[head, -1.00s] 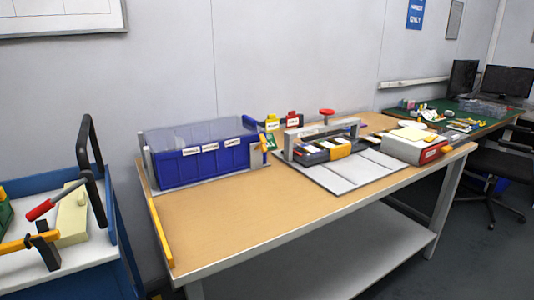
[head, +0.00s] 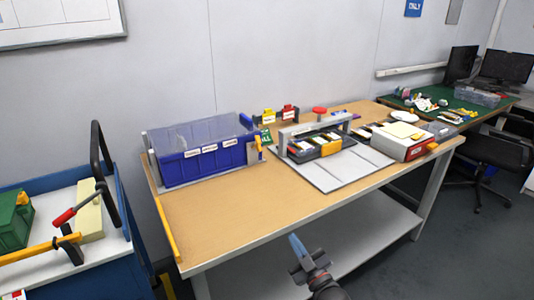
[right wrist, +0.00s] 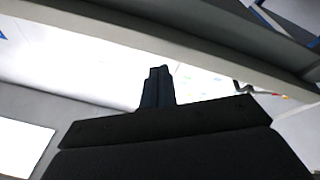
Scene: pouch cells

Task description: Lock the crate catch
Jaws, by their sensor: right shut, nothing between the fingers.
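The blue crate (head: 205,165) stands at the back left of the wooden workbench, with white labels on its front and a clear lid (head: 195,133) over it. A yellow catch (head: 259,144) shows at the crate's right end; it is too small to tell its exact position. My right gripper (head: 297,243) is in front of the bench's front edge, well below and to the right of the crate, shut and empty. Its closed fingers also show in the right wrist view (right wrist: 157,86). My left gripper is not in view.
Right of the crate, a press frame (head: 319,127) with a red knob stands by pale plates (head: 335,170). A red and white box (head: 402,144) is further right. A blue cart (head: 75,270) with tools stands left. The bench's front left top is clear.

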